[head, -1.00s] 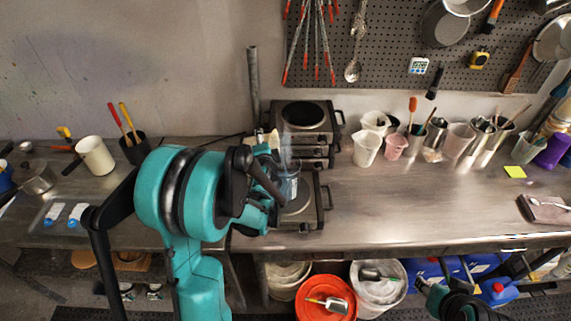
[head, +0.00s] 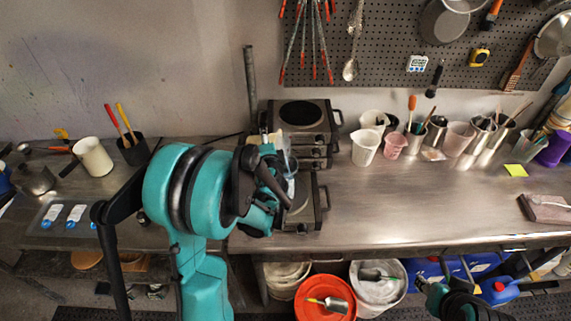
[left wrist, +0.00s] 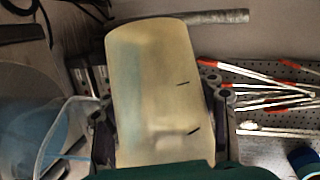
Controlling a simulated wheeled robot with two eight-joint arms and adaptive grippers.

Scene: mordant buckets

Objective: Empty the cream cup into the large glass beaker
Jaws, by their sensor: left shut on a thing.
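The cream cup (left wrist: 160,85) fills the middle of the left wrist view, between the fingers of my left gripper (left wrist: 160,125). It lies strongly tipped, its long axis across the upright pole behind. Its contents cannot be seen. In the head view my left gripper (head: 268,165) is over the front hot plate, and only a bit of the cup (head: 263,138) shows. The large glass beaker (head: 291,166) is partly hidden behind the gripper; its clear wall (left wrist: 62,140) shows beside the cup at the wrist view's left. My right gripper (head: 455,302) is low at right, its fingers unclear.
Hot plates (head: 305,118) stand at the bench's middle. A white jug (head: 365,147), a pink jug (head: 395,145) and several tool containers stand along the back right. A white mug (head: 93,157) stands at left.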

